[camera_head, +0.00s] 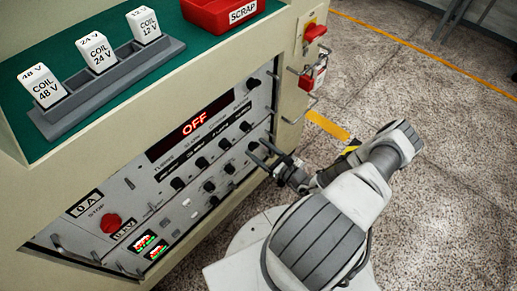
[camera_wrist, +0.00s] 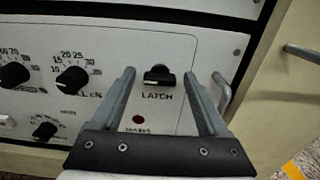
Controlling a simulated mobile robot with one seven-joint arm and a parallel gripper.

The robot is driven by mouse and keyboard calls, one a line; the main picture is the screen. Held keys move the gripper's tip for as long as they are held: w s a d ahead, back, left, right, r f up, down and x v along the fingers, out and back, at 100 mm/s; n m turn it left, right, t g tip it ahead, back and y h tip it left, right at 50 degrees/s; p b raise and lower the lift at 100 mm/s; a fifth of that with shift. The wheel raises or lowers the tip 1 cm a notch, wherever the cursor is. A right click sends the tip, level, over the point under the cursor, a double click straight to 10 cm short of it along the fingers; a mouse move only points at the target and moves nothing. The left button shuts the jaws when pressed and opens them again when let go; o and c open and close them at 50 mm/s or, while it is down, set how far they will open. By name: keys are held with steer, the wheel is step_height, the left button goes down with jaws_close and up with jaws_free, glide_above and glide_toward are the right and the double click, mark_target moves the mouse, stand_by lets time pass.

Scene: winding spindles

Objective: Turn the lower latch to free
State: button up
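A small black latch knob (camera_wrist: 158,76) sits on the light grey front panel in the wrist view, with the word LATCH printed under it. My gripper (camera_wrist: 160,73) is open, with one finger to the left of the knob and one to the right. Clear panel shows between the knob and each finger, and nothing is held. In the head view my gripper (camera_head: 260,150) is at the lower right part of the cabinet front. A dark red dot (camera_wrist: 138,119) with small, unreadable lettering lies below the label, between the fingers.
A metal handle (camera_wrist: 222,94) stands out just right of the right finger. Black dials (camera_wrist: 72,79) are on the left. The red display (camera_head: 195,124) reads OFF. A red switch (camera_head: 315,32) and lock (camera_head: 314,76) are on the cabinet's side. Several coil blocks (camera_head: 97,52) stand on top.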

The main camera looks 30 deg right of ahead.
jaws_close()
steer(key=shift+m, duration=0.3)
steer(key=m, duration=0.4)
steer(key=shift+f+b, duration=0.1)
steer(key=shift+b, duration=0.2)
steer(key=m, duration=0.5)
steer(key=shift+d+b, duration=0.15)
steer(key=shift+b, duration=0.25)
steer(key=shift+f+m+b, duration=0.15)
steer(key=shift+m+b, duration=0.6)
steer(key=shift+m, duration=3.35)
